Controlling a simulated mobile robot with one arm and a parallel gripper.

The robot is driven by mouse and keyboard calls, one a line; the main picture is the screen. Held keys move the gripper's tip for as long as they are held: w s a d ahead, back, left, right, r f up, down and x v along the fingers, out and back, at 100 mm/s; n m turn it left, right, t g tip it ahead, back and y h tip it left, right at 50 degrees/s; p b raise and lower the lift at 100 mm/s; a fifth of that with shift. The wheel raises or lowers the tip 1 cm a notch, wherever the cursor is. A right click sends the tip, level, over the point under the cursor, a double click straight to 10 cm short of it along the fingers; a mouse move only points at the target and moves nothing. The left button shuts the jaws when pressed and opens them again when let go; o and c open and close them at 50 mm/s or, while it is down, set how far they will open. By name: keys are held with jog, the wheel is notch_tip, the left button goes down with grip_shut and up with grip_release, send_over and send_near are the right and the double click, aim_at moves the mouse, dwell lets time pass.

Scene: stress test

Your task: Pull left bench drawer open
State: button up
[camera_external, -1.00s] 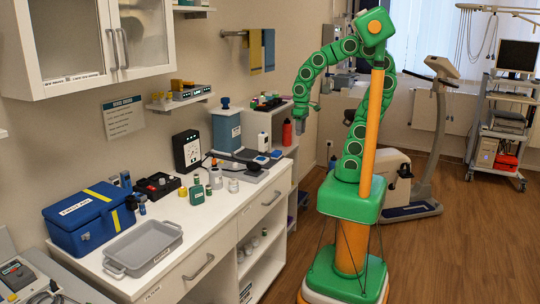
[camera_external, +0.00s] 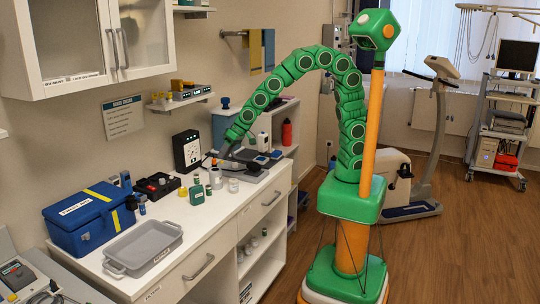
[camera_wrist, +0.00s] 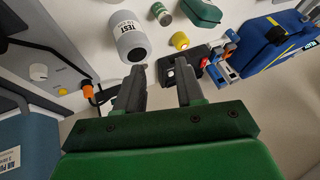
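The bench's left drawer (camera_external: 184,284) has a white front with a grey bar handle (camera_external: 199,267) and sits flush and shut below the counter's front edge. My gripper (camera_external: 222,156) is over the back of the counter, well up and to the right of that handle. In the wrist view my gripper (camera_wrist: 162,75) has its two dark fingers apart with nothing held between them. A grey-white jar labelled TEST (camera_wrist: 131,38) is just beyond the left finger. The left drawer does not show in the wrist view.
The right drawer (camera_external: 257,217) is shut. The counter holds a grey tray (camera_external: 168,234), a blue first-aid box (camera_external: 83,226), several small bottles and jars, and a black-and-white device (camera_external: 187,151). Wall cabinets (camera_external: 88,45) hang above. The floor (camera_external: 440,245) in front is clear.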

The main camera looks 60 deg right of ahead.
jog(key=s+a+f+t+y, duration=0.1)
jog(key=s+a+f+y, duration=0.1)
jog(key=a, duration=1.1)
jog(key=s+a+f+t+y, duration=0.1)
jog(key=s+a+f+y, duration=0.15)
jog(key=a, duration=0.95)
jog(key=s+a+f+m+t+y, duration=0.1)
jog(key=s+a+f, duration=0.3)
jog(key=s+a, duration=0.4)
jog(key=s+a+f+m+t+y, duration=0.15)
jog(key=s+a+f, duration=0.35)
jog(key=a, duration=0.5)
jog(key=s+a+f+m+t, duration=0.1)
jog(key=s+f+m+t, duration=0.3)
jog(key=f, duration=0.3)
jog(key=d+f+m+t+h, duration=0.3)
jog(key=d+f+m+t, duration=0.3)
jog(key=d+f, duration=0.4)
jog(key=w+a+r+m+g, duration=0.1)
jog(key=w+a, duration=0.1)
jog(key=w, duration=0.3)
jog(key=shift+w+a, duration=0.35)
jog(key=shift+a, duration=0.05)
jog(key=shift+r, duration=0.1)
